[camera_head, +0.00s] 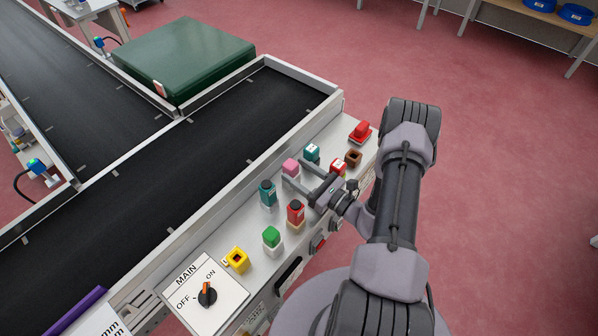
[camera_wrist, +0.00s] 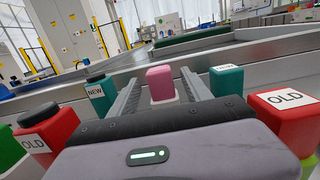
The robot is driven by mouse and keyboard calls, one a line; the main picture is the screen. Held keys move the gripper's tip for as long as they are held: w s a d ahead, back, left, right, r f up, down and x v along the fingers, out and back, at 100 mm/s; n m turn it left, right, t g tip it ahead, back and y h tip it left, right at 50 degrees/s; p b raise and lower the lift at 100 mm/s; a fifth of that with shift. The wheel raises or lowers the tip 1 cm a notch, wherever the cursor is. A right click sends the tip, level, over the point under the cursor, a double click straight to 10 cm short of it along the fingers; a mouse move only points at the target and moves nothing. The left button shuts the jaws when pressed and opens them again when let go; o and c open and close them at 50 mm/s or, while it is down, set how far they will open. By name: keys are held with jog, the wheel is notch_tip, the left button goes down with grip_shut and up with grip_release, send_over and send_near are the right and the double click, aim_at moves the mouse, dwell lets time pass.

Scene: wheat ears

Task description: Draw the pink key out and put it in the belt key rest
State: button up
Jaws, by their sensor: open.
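The pink key (camera_head: 290,166) stands upright on the light grey panel beside the dark belt. In the wrist view the pink key (camera_wrist: 160,84) shows between the far ends of my two fingers, with a gap on each side. My gripper (camera_head: 293,172) is open and reaches low across the panel from the right, its fingers on either side of the key. I cannot tell which holder is the belt key rest; a yellow hollow holder (camera_head: 238,261) and a brown hollow holder (camera_head: 353,158) both look empty.
Teal blocks (camera_head: 267,193) (camera_head: 312,152) and red blocks (camera_head: 295,212) (camera_head: 338,166) stand close around my gripper. A green block (camera_head: 271,237), a MAIN switch (camera_head: 207,294) and a red knob (camera_head: 360,130) are also on the panel.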

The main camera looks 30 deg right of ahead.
jog(key=shift+s, duration=0.1)
jog(key=p+v, duration=0.4)
jog(key=v, duration=1.3)
jog(key=shift+p, duration=0.3)
jog(key=shift+s+d, duration=0.1)
